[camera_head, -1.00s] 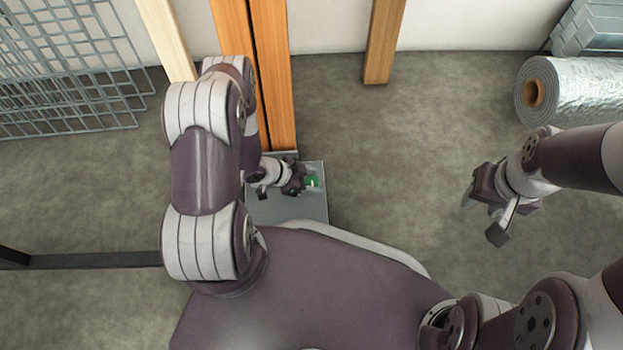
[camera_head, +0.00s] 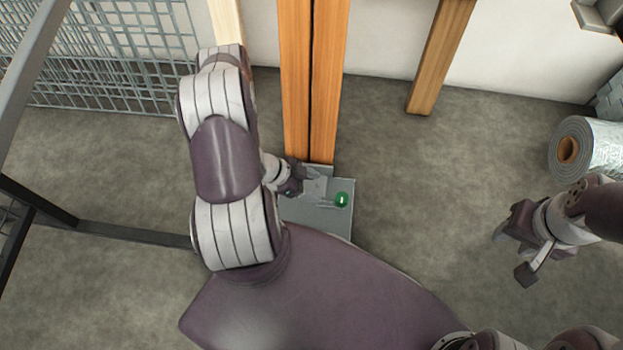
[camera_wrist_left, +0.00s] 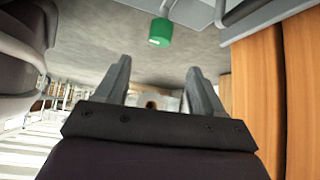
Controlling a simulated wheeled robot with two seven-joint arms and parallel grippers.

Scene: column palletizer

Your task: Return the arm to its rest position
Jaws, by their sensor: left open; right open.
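My left gripper (camera_head: 308,182) is open and empty. It is over the grey panel (camera_head: 320,222), left of the green round button (camera_head: 342,199), with a gap between them. In the left wrist view, its two open fingers (camera_wrist_left: 157,88) have nothing between them. The green button (camera_wrist_left: 160,33) shows there above the fingers, upside down and apart from them. My left arm is bent, with its elbow raised toward the wall. My right gripper (camera_head: 513,250) is open and empty, above bare floor at the right.
Wooden posts (camera_head: 296,80) stand right behind the panel, and another post (camera_head: 440,55) leans further right. A wire mesh fence (camera_head: 110,60) is at the back left, and a dark metal frame (camera_head: 130,233) at the left. A foil roll (camera_head: 597,145) lies at the right. The middle-right floor is clear.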

